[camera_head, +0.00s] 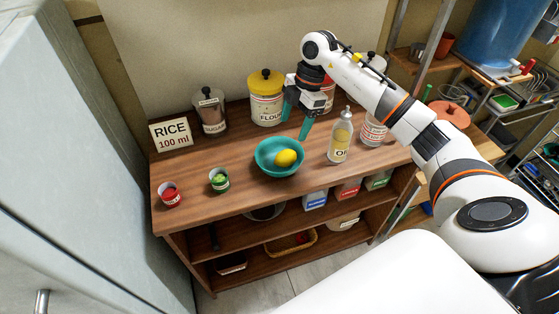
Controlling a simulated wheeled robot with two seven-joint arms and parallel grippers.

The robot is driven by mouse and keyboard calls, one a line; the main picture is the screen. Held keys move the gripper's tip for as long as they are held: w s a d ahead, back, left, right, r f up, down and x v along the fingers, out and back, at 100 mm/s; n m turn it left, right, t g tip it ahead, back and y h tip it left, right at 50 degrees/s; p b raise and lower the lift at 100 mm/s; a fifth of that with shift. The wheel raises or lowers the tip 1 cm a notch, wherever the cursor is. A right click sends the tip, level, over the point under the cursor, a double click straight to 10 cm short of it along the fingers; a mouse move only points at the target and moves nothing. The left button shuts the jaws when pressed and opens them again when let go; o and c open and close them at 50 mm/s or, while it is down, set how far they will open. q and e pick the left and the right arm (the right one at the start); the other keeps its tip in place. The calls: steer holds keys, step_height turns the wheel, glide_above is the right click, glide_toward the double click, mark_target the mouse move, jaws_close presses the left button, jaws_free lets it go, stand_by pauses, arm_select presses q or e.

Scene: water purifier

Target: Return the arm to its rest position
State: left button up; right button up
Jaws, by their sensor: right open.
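My right arm comes in from the right and reaches over the wooden counter (215,160). My right gripper (296,128) is open and empty, its teal fingers apart and pointing down. It is above the back of the counter, just behind the teal bowl (262,165) as seen in the head view. A yellow lemon-like fruit (287,158) lies in the bowl, clear of the fingers. My left gripper is not in view.
An oil bottle (340,142) stands right of the bowl, close to the right fingers. A flour jar (266,100), sugar jar (210,112) and rice sign (171,133) stand at the back. Red (171,196) and green (219,182) cans are at front left. Bare counter lies between cans and jars.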

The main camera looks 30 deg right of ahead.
steer(key=v, duration=0.3)
steer(key=shift+d+r, duration=0.1)
steer(key=shift+r, duration=0.3)
